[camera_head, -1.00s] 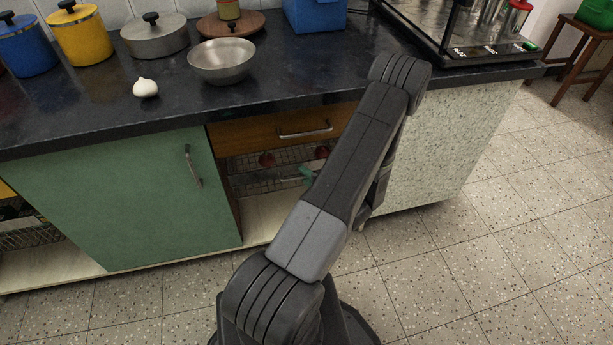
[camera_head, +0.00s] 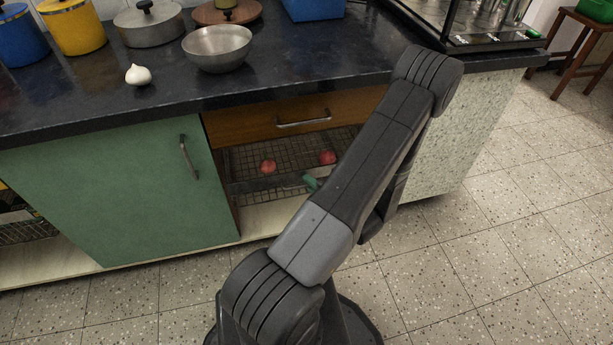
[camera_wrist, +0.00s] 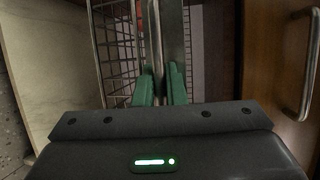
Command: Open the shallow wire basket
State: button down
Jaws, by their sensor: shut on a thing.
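The shallow wire basket (camera_head: 293,157) sits under the wooden drawer, in the open bay right of the green door. It is pulled partly out, and its mesh floor shows from above. Two round red items (camera_head: 267,166) lie in it. My gripper has green fingers, partly visible at the basket's front (camera_head: 312,183) behind my arm. In the wrist view my gripper (camera_wrist: 160,84) is shut on the basket's flat metal front bar (camera_wrist: 154,35), with wire mesh (camera_wrist: 113,45) beside it. My arm hides the basket's right end.
The wooden drawer (camera_head: 240,126) above is shut, with a metal handle (camera_head: 303,119). The green door (camera_head: 110,200) is closed at left. A steel bowl (camera_head: 217,48) and a white onion-like bulb (camera_head: 138,74) stand on the dark counter. The tiled floor in front is clear.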

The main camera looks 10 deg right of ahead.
jog(key=s+b, duration=0.8)
jog(key=s, duration=1.7)
jog(key=shift+d, duration=0.45)
jog(key=c, duration=1.8)
grip_release()
jog(key=shift+o, duration=0.2)
jog(key=shift+s, duration=0.1)
jog(key=p+v, duration=0.3)
jog(key=v, duration=1)
jog(key=shift+s, duration=0.3)
jog(key=shift+w+d+r, duration=0.1)
